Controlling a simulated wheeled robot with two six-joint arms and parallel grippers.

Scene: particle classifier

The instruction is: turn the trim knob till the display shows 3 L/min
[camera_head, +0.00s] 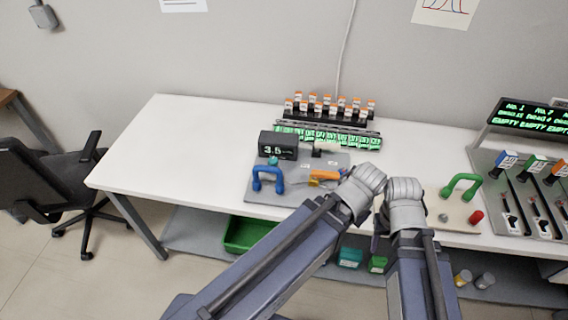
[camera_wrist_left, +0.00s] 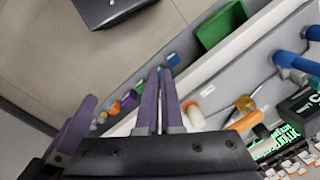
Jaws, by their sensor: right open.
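The display (camera_head: 278,146) is a black box on a grey panel (camera_head: 295,198), and its reading looks like 3.5, though the digits are small. It also shows in the left wrist view (camera_wrist_left: 297,107). A small teal knob (camera_head: 273,160) sits just below the display; I cannot tell for sure that it is the trim knob. My left arm ends just right of the panel. In the left wrist view my left gripper (camera_wrist_left: 160,72) has its purple fingers close together, with nothing seen between them. My right gripper (camera_head: 380,224) is open beside it, largely hidden by my forearms.
A blue handle (camera_head: 268,179) and an orange lever (camera_head: 324,175) stand on the panel. A rack of orange-capped vials (camera_head: 330,108) is behind. A board with a green handle (camera_head: 462,184) and a red knob (camera_head: 476,217) is to the right. The table's left part is clear.

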